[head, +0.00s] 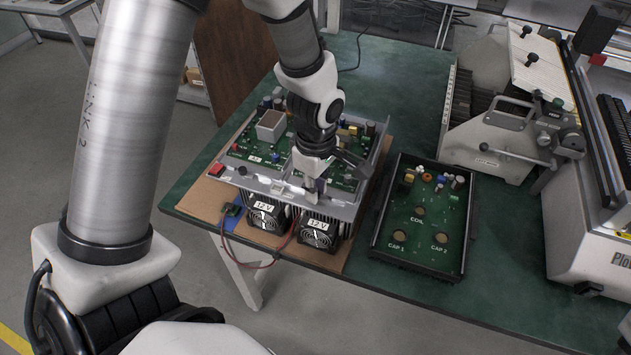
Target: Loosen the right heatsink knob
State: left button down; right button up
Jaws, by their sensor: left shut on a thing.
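An open electronics unit (228,184) with green circuit boards and a grey metal heatsink edge lies on a brown board on the green table. My left gripper (316,186) reaches down onto the right part of that heatsink edge, above the right 12 V fan (317,233). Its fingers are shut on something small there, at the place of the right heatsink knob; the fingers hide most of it. A small light block, possibly the left knob (277,188), sits on the edge above the left 12 V fan (268,214).
A black tray (376,247) with a green board marked COIL, CAP 1 and CAP 2 stands to the right of the unit. A grey machine (590,245) stands at the far right. Red and black wires (262,262) hang at the front edge. Bare green table (500,290) shows at the front right.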

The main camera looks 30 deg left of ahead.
dwell(0.4)
pick_arm(q)
jog(key=c, duration=1.1)
grip_release()
notch_tip(320, 180, up, 12)
